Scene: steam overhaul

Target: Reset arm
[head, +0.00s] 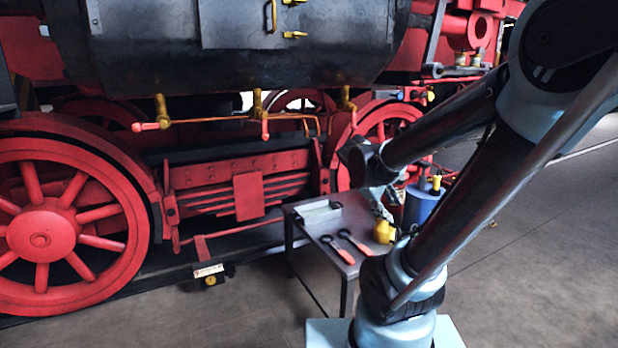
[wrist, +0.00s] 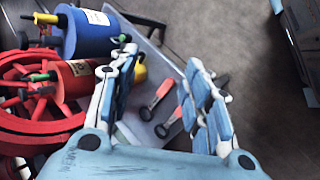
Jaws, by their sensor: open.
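My arm rises on the right of the head view and bends down towards a small metal table (head: 352,222). My gripper (head: 380,205) hangs over the back right part of the table, partly hidden by my arm. In the wrist view my gripper (wrist: 160,58) has its two fingers spread with nothing between them. Two tools with red handles, the left tool (head: 338,250) and the right tool (head: 356,241), lie on the table apart from the gripper. They also show beyond the fingers in the wrist view, as one tool (wrist: 158,97) and another tool (wrist: 167,125).
A shallow metal tray (head: 318,211) lies on the table's back left. A yellow object (head: 384,232) is at its right edge. A blue container (head: 420,206) stands behind; a red canister (wrist: 76,76) is beside it. The red-wheeled locomotive (head: 240,180) fills the back. Floor at right is clear.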

